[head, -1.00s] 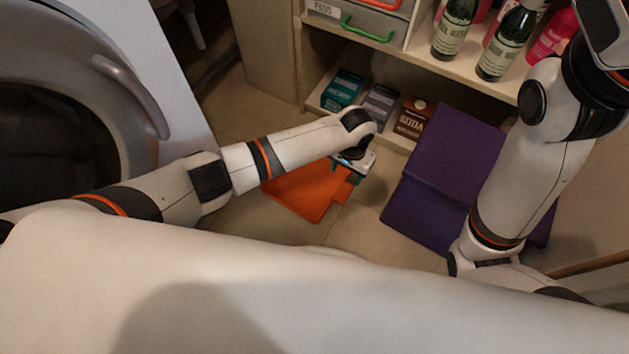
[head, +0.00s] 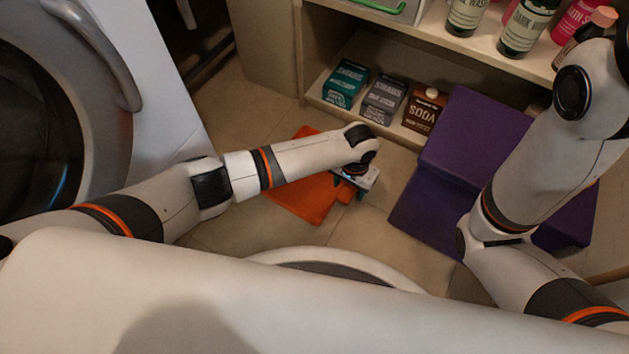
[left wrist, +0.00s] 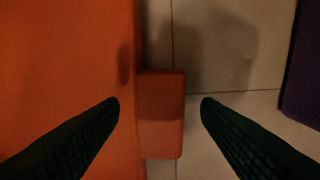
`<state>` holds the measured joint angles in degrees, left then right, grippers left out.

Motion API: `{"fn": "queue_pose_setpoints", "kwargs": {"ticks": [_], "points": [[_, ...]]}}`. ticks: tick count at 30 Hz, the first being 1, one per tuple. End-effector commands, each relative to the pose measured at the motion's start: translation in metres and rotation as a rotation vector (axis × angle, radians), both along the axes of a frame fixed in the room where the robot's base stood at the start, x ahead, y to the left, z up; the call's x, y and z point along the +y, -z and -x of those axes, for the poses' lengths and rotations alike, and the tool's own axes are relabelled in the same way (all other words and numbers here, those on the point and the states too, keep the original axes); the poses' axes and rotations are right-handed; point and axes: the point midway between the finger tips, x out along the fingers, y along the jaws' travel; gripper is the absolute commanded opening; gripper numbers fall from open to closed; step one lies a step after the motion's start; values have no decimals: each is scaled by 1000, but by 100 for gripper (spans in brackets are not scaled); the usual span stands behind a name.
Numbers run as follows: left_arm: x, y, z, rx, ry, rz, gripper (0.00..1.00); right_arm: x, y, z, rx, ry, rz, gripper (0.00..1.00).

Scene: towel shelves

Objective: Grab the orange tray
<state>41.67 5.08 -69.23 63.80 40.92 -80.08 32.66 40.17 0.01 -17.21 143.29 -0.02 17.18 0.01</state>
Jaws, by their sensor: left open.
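The orange tray (head: 301,202) lies flat on the tiled floor in the head view, partly hidden under my left forearm. In the left wrist view its broad orange surface (left wrist: 65,70) fills the left side, and a short orange tab (left wrist: 161,115) sticks out from its right edge. My left gripper (head: 349,192) is over the tray's right edge. In the left wrist view its two dark fingers (left wrist: 160,108) are open, one on each side of the tab, with nothing held between them. My right arm is at the right of the head view; its gripper is out of view.
A purple folded block (head: 428,207) stands on the floor right of the tray. A low shelf (head: 390,128) behind holds several boxes, with bottles (head: 527,27) above. A washing machine (head: 165,90) is at the left. Bare floor lies around the tray.

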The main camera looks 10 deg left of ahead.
Motion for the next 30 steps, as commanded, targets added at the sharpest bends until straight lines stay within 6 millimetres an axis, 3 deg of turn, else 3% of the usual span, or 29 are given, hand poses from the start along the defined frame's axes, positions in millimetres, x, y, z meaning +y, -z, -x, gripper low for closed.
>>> {"fn": "queue_pose_setpoints", "kwargs": {"ticks": [1, 9, 20, 30], "points": [[1, 11, 0, -1, 0, -2, 58, 0, 11, 0, 0, 0, 0, 36], [0, 10, 0, 0, -1, -1, 58, 0, 10, 0, 1, 0, 0, 36], [0, 10, 0, 0, 0, 0, 0, 0, 10, 0, 1, 0, 0, 36], [0, 5, 0, 0, 0, 0, 0, 0, 5, -1, 2, 0, 0, 36]]}}
